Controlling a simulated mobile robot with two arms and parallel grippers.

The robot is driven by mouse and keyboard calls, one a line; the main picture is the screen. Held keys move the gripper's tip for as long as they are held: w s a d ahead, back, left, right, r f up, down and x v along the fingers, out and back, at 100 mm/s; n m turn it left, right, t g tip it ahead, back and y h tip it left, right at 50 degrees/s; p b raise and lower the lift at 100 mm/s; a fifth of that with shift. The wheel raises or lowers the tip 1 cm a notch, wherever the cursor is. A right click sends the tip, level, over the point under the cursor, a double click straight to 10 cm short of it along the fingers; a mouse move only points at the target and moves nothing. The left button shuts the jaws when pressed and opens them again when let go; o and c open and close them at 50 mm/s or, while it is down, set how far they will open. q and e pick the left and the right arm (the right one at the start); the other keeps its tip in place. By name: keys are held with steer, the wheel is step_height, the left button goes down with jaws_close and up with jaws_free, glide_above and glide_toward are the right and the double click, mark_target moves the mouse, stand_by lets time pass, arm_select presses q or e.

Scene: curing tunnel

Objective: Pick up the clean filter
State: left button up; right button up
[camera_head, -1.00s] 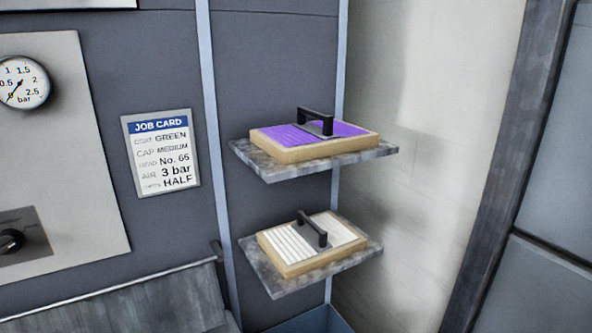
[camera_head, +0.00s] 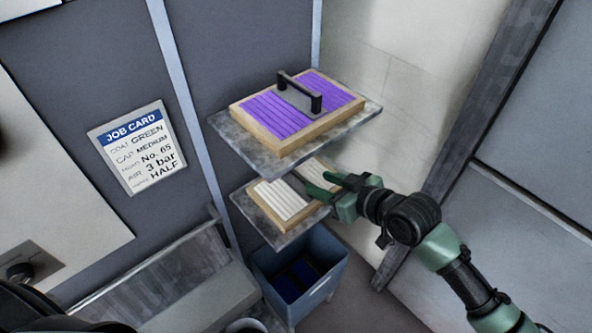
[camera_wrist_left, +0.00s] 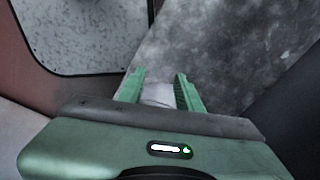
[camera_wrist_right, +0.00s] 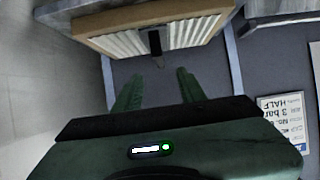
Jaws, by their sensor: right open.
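The white pleated filter (camera_head: 280,199) in a wooden frame lies on the lower shelf, partly hidden by the upper shelf and my right gripper (camera_head: 317,182). My right gripper is open and empty, close to this filter's handle. In the right wrist view the filter (camera_wrist_right: 190,33) shows above the fingertips (camera_wrist_right: 160,76), with its dark handle (camera_wrist_right: 155,42) just beyond the gap and not between the fingers. A purple pleated filter (camera_head: 270,116) with a black handle lies on the upper shelf. My left gripper (camera_wrist_left: 157,76) shows only in its wrist view, fingers apart.
The upper shelf (camera_head: 262,163) juts out over the lower shelf (camera_head: 291,238), leaving limited height. A blue bin (camera_head: 322,290) stands below. A job card (camera_head: 139,147) hangs on the panel at left. A pale wall is behind the shelves on the right.

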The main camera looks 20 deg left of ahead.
mark_target(299, 175)
steer(key=b+x, duration=0.4)
steer(key=x, duration=0.2)
steer(key=shift+w+a+f, duration=0.15)
steer(key=shift+a+f, duration=0.05)
steer(key=shift+a, duration=0.1)
arm_select(q)
steer(key=shift+w+f, duration=0.1)
steer(key=shift+f, duration=2.6)
arm_select(e)
steer(key=shift+x, duration=0.85)
jaws_close()
steer(key=shift+r, duration=0.1)
